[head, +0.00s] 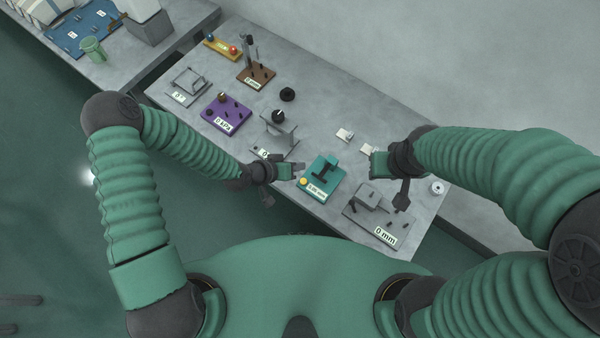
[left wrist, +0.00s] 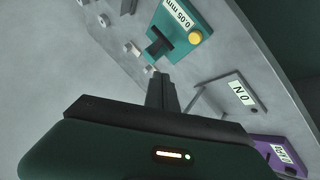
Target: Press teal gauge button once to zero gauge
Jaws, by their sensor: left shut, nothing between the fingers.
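The teal gauge (head: 321,178) stands on the grey table with a yellow button (head: 303,182) at its front left corner and a label that seems to read 0.05 mm. In the left wrist view the teal gauge (left wrist: 186,28) shows at the top, with its yellow button (left wrist: 195,38) and the label 0.05 mm. My left gripper (head: 300,170) is shut and empty, just left of the gauge and close to the button. It also shows in the left wrist view (left wrist: 160,78). My right gripper (head: 374,163) is right of the gauge; its finger gap is unclear.
A grey device labelled 0 mm (head: 370,210) stands at the front right. A purple device (head: 226,113), a grey stand with a black knob (head: 279,130) and a brown device (head: 256,75) stand to the left. Small white blocks (head: 345,135) lie behind the gauge.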

